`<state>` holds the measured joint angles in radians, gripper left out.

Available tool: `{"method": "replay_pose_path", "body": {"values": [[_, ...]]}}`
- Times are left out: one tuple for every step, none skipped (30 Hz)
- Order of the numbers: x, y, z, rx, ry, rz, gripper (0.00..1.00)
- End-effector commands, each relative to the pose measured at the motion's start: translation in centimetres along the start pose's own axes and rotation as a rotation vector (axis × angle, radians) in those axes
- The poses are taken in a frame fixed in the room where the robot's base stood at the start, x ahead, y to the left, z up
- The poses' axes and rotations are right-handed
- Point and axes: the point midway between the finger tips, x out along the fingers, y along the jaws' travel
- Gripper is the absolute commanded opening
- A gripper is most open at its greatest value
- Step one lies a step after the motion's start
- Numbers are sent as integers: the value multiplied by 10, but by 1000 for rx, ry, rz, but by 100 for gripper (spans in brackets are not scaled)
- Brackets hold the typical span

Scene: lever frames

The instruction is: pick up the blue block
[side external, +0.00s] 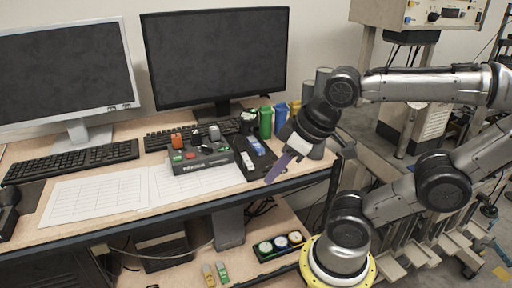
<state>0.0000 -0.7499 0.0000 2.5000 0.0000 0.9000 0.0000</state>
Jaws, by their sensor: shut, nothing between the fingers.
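A small blue block (256,145) lies in a black tray (254,173) near the right end of the desk. My gripper (270,180) hangs from the arm at the desk's right front, to the right of the tray and apart from the block in the picture. Its purple finger part points down and left. The fingers look closed together with nothing held. How high the gripper is above the desk is hard to tell.
A grey control box (203,159) with orange and green parts stands left of the tray. Green (265,122) and blue (281,115) bins stand behind it. A keyboard (180,138), monitors (215,57) and paper sheets (95,195) fill the desk. The desk's front edge is close to my gripper.

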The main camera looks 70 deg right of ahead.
Motion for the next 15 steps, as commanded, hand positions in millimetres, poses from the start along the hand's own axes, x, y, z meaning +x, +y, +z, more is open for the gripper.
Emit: {"method": "replay_pose_path", "body": {"values": [[0, 0, 0, 0, 0, 0, 0], [0, 0, 0, 0, 0, 0, 4], [0, 0, 0, 0, 0, 0, 11], [0, 0, 0, 0, 0, 0, 16], [0, 0, 0, 0, 0, 0, 22], [0, 0, 0, 0, 0, 0, 29], [0, 0, 0, 0, 0, 0, 34], [0, 0, 0, 0, 0, 0, 40], [0, 0, 0, 0, 0, 0, 47], [0, 0, 0, 0, 0, 0, 52], [0, 0, 0, 0, 0, 0, 58], [0, 0, 0, 0, 0, 0, 65], [0, 0, 0, 0, 0, 0, 70], [0, 0, 0, 0, 0, 0, 70], [0, 0, 0, 0, 0, 0, 70]]}}
